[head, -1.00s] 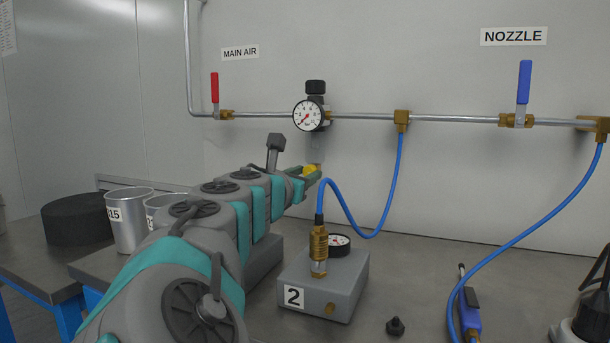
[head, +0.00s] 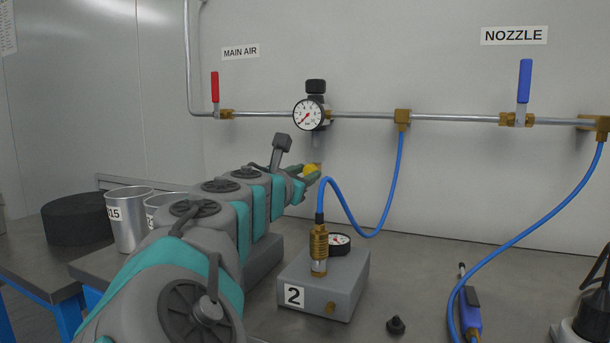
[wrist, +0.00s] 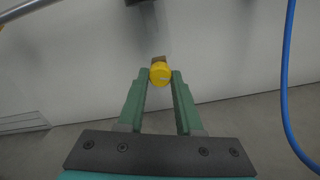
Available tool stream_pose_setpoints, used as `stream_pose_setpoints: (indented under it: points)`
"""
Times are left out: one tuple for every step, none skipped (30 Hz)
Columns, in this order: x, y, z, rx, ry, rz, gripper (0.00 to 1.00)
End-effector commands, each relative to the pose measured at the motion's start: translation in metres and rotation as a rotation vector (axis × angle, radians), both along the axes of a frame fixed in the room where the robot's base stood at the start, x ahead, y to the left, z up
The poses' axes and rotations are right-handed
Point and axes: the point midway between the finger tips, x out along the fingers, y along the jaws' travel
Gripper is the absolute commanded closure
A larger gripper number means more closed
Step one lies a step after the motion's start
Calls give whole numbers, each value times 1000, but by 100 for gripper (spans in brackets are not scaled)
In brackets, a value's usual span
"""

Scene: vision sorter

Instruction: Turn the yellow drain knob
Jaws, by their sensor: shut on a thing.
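The yellow drain knob (head: 311,169) sits below the pressure gauge on the wall pipe. In the wrist view the knob (wrist: 160,73) is between the tips of my gripper's two green fingers, with a small brass part behind it. My gripper (head: 306,176) is shut on the knob; in the wrist view the gripper (wrist: 160,80) has a finger on each side of it. A pale mark shows on the knob's face. My arm hides part of the area left of the knob in the head view.
The round gauge (head: 308,115) and black regulator cap (head: 315,87) are above the knob. A blue hose (head: 366,236) loops close on the right, from a grey box (head: 345,283) marked 2. Metal cups (head: 128,218) stand left of my arm.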

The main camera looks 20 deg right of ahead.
Motion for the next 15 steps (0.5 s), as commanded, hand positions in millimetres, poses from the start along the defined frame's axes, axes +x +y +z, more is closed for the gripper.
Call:
stream_pose_setpoints:
  points:
    - [0,-1,-1,23,-24,-2,100]
    - [0,-1,-1,38,-39,-2,100]
    - [0,0,-1,62,-63,-1,100]
    - [0,0,-1,80,-83,-2,100]
    - [0,0,-1,99,-101,-1,100]
    - [0,0,-1,125,-128,0,100]
    - [0,0,-1,144,-148,-1,100]
    - [0,0,-1,165,-169,-1,100]
    - [0,0,-1,192,-197,-1,100]
    - [0,0,-1,212,-216,-1,100]
    - [0,0,-1,232,-237,0,100]
    - [0,0,-1,259,-264,0,100]
    - [0,0,-2,279,-285,0,100]
    - [0,0,-2,301,-305,1,100]
    - [0,0,-2,327,-332,1,100]
